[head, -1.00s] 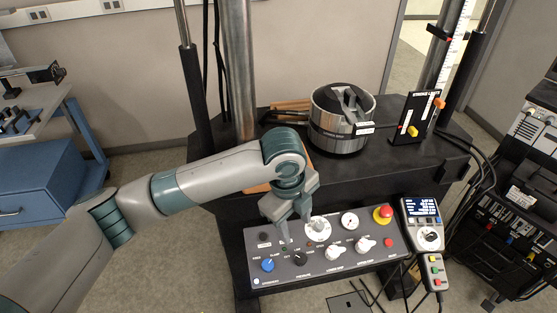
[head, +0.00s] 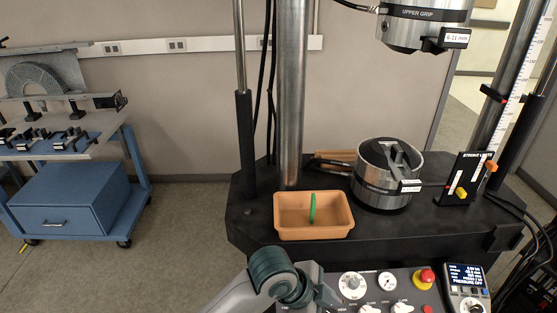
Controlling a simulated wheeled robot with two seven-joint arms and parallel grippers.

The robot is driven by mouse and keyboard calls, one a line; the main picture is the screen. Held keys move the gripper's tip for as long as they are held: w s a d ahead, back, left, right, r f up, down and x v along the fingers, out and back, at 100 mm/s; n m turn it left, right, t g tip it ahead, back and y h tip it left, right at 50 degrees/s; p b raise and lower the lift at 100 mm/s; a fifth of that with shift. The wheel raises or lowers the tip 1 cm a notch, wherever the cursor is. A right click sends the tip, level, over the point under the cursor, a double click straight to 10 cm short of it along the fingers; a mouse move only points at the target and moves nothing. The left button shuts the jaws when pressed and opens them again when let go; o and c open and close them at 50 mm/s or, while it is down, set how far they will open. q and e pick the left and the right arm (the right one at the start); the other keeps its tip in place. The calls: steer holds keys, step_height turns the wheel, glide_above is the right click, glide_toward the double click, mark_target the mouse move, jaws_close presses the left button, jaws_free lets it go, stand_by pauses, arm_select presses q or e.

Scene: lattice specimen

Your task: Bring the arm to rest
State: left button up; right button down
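My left arm comes in at the bottom edge. Its gripper (head: 318,289) is partly in view over the left part of the control panel (head: 437,298), beside a white dial (head: 352,285). The fingertips are cut off or too unclear to tell their opening, and I see nothing held. My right gripper is not in view.
An orange tray (head: 283,234) with a green piece (head: 312,207) stands on the black machine table (head: 262,223). The round lower grip (head: 383,185) is right of it; the upper grip (head: 415,35) hangs above. A blue drawer cart (head: 62,205) stands left. A pendant (head: 466,283) is at right.

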arm_select(q)
steer(key=s+a+f+n+t+y, duration=0.15)
steer(key=s+a+f+n, duration=0.4)
steer(key=a, duration=0.65)
steer(key=s+a+f+n+y, duration=0.35)
steer(key=s+a+n, duration=0.35)
steer(key=a, duration=0.4)
steer(key=s+a+f+n+t+y, duration=0.1)
steer(key=s+a+f+n, duration=0.45)
steer(key=a, duration=0.65)
step_height(320, 180, down, 28)
steer(key=d+g+b, duration=0.1)
steer(key=b, duration=0.1)
steer(key=s+a+f+g+b, duration=0.1)
steer(key=s+a+f, duration=0.2)
steer(key=s+f, duration=1.6)
steer(key=shift+s+a+f+g, duration=0.15)
steer(key=shift+s+f+g, duration=0.15)
steer(key=shift+f, duration=0.45)
steer(key=shift+w, duration=0.2)
